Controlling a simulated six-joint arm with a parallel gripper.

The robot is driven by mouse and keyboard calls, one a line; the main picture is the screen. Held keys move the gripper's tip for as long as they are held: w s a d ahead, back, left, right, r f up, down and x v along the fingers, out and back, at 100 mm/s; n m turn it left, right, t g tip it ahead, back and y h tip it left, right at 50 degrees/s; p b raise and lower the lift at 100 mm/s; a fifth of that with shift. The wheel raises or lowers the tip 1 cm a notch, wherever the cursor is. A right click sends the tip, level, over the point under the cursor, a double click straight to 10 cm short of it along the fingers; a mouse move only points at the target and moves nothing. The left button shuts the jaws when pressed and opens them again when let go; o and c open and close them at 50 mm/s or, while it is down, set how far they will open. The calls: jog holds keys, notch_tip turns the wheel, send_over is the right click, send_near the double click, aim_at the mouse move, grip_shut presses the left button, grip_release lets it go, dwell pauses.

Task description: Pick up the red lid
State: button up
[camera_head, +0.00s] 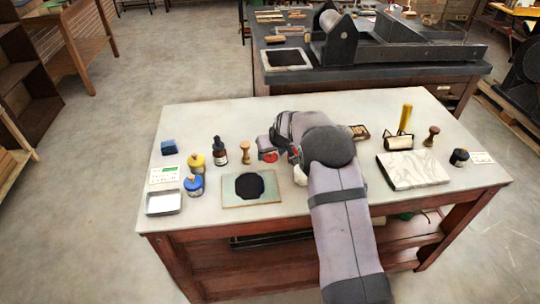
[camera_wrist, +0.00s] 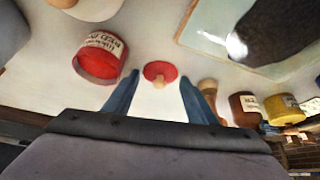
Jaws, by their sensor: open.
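The red lid (camera_wrist: 160,70) is a small red disc with a pale wooden knob, lying on the pale table top. In the wrist view it shows between the blue fingertips of my open, empty gripper (camera_wrist: 159,80), with room on both sides. I cannot tell whether the fingers are level with it. In the head view the lid (camera_head: 269,156) shows just below the end of my arm, which hides most of the gripper. A red jar with a white label (camera_wrist: 100,58) stands to the left of the lid in the wrist view.
A wooden stamp (camera_head: 245,152), a dropper bottle (camera_head: 219,151) and a yellow-lidded jar (camera_head: 196,162) stand left of the lid in the head view. A dark ink patch on a plate (camera_head: 251,201) lies in front. A roller (camera_head: 399,141) and a marbled slab (camera_head: 412,171) are at right.

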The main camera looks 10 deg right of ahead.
jog(key=shift+c, duration=0.2)
jog(key=c, duration=1.1)
grip_shut()
jog(key=shift+s+f, duration=0.1)
